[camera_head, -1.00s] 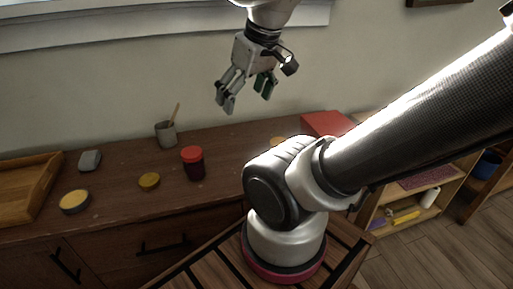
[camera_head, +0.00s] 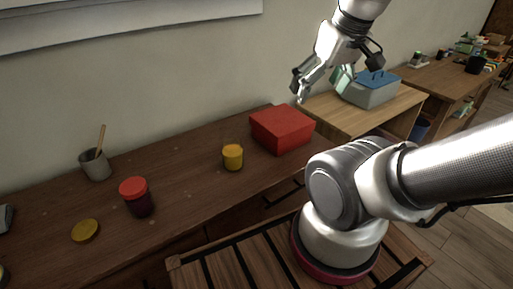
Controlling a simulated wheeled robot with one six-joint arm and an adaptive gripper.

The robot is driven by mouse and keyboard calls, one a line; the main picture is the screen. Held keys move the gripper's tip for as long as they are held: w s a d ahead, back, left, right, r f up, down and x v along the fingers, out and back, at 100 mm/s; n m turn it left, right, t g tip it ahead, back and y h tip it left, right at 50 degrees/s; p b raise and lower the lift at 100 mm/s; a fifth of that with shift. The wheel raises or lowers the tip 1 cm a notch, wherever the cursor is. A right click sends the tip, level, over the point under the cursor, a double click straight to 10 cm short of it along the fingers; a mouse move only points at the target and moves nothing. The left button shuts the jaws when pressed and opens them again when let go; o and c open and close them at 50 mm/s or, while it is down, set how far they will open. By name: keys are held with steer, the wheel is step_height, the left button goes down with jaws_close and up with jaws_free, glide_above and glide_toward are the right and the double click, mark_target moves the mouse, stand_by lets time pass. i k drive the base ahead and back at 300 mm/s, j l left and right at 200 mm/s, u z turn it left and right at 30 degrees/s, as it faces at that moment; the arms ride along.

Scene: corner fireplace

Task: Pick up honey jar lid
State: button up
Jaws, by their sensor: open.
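A flat round yellow disc (camera_head: 85,231), which looks like the honey jar lid, lies on the brown wooden cabinet top (camera_head: 190,195) at the lower left. A small yellow jar (camera_head: 232,158) stands farther right on the same top; I cannot tell whether it is the honey jar. My gripper (camera_head: 319,86) is open and empty, pointing down, high at the upper right. It is well apart from the yellow disc and appears above the red box's side of the cabinet.
A dark jar with a red lid (camera_head: 136,197) stands close to the disc. A grey cup with a stick (camera_head: 95,164) is behind. A red box (camera_head: 282,129) sits at the right end. A toolbox (camera_head: 371,88) stands on a lighter table. Bare wood lies between the jars.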

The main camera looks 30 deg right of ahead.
mark_target(85, 232)
steer(key=k+j+u, duration=0.15)
steer(key=j, duration=0.7)
steer(key=j+u, duration=0.15)
steer(key=j, duration=0.7)
